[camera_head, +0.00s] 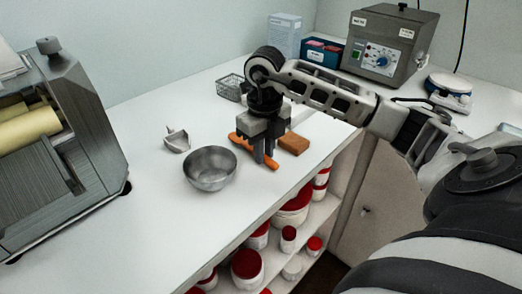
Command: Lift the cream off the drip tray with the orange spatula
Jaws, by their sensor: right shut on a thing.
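The orange spatula (243,143) lies low over the white bench, slanting from upper left to lower right. My right gripper (264,157) points down from above and is shut on the spatula near its middle. Its fingers hide part of the spatula. I cannot tell whether the spatula touches the bench. The mill (88,110) with pale rollers stands at the left edge. I cannot make out a drip tray or cream in this view. My left gripper is not in view.
A steel bowl (210,170) stands left of the spatula, with a grey scoop (177,140) behind it. A brown block (294,143) lies right of the gripper. A wire basket (230,88) and a grey machine with a dial (390,45) stand behind. The front bench is clear.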

